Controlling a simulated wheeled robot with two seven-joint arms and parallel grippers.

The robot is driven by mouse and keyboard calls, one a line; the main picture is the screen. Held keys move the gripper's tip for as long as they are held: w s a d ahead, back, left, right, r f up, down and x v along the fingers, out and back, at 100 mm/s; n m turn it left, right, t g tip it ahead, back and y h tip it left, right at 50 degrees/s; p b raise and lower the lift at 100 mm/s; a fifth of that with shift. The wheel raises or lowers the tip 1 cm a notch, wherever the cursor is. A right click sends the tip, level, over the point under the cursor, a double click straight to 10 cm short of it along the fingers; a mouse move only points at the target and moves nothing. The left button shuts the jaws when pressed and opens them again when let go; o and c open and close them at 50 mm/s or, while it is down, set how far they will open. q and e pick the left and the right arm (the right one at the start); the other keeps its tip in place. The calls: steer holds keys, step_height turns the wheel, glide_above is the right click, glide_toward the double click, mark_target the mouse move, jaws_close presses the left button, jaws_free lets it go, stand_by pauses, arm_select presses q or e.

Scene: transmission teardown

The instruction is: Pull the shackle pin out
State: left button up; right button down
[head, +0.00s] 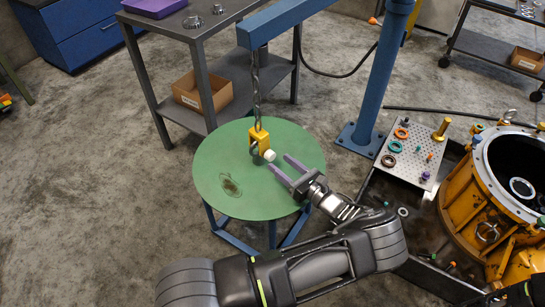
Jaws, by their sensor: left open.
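A yellow shackle (259,135) hangs from a dark chain (256,85) above the round green table top (215,160). The shackle pin sits in its lower end, and the pin's pale round head (269,155) faces my left gripper. My left gripper (279,164) is open and empty, its two fingers pointing up and left. The fingertips are close to the pin head; I cannot tell whether they touch it. The far end of the pin is mostly hidden by the shackle. My right gripper is not in view.
The blue hoist post (381,90) and its beam (280,20) stand behind. A perforated plate (413,150) with rings and the large yellow housing (455,195) are at the right. A grey cart (180,28) with a cardboard box (203,93) is behind the table.

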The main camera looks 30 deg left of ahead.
mark_target(273, 157)
arm_select(q)
steer(key=x, duration=0.4)
steer(key=shift+w+a, duration=0.1)
steer(key=shift+a, duration=0.3)
jaws_close()
stand_by(1.0)
